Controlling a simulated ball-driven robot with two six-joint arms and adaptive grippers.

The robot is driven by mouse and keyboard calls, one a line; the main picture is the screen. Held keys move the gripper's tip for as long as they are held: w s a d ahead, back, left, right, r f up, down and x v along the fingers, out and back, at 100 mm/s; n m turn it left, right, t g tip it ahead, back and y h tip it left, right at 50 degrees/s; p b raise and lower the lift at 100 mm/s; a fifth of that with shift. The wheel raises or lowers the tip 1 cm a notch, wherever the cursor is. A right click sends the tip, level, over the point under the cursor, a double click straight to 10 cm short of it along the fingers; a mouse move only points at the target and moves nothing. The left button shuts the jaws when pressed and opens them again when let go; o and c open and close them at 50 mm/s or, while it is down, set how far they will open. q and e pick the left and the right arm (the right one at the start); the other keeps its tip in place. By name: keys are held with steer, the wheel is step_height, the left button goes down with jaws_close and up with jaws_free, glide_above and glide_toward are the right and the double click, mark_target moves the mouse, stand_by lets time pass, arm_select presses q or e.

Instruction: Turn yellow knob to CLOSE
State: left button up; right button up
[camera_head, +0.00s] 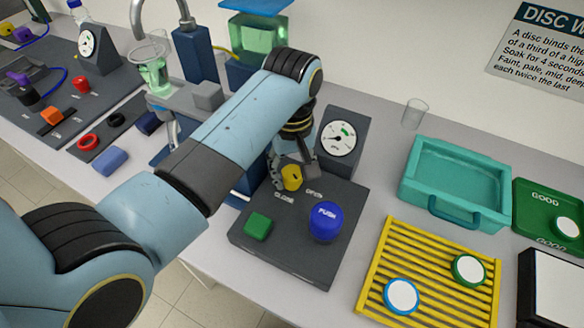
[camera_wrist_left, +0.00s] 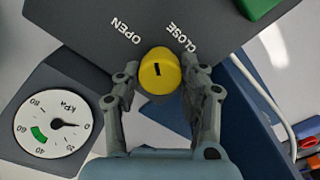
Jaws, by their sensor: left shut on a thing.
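The yellow knob (camera_head: 291,177) stands on a dark grey panel (camera_head: 343,235), between the printed words CLOSE on the left and OPEN on the right. My left gripper (camera_head: 292,172) reaches down on it from behind, shut on its sides. In the left wrist view, the knob (camera_wrist_left: 159,70) sits between the two fingers of the left gripper (camera_wrist_left: 157,78), with a short dark mark on its top face. CLOSE is printed to its upper right there and OPEN to its upper left. It is unclear which label the mark points to. My right gripper is not in view.
A kPa gauge (camera_head: 340,138) stands behind the knob; in the wrist view its needle is near 0. A blue PUSH button (camera_head: 326,221) and a green block (camera_head: 257,225) are on the same panel. A yellow rack (camera_head: 432,262) and teal tray (camera_head: 455,178) stand right.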

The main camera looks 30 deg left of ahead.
mark_target(293, 172)
arm_select(q)
steer(key=m, duration=0.5)
steer(key=shift+m, duration=0.3)
steer(key=m, duration=0.5)
steer(key=shift+m, duration=0.3)
steer(key=o, duration=1.2)
steer(key=shift+c, duration=0.2)
step_height(293, 172, up, 12)
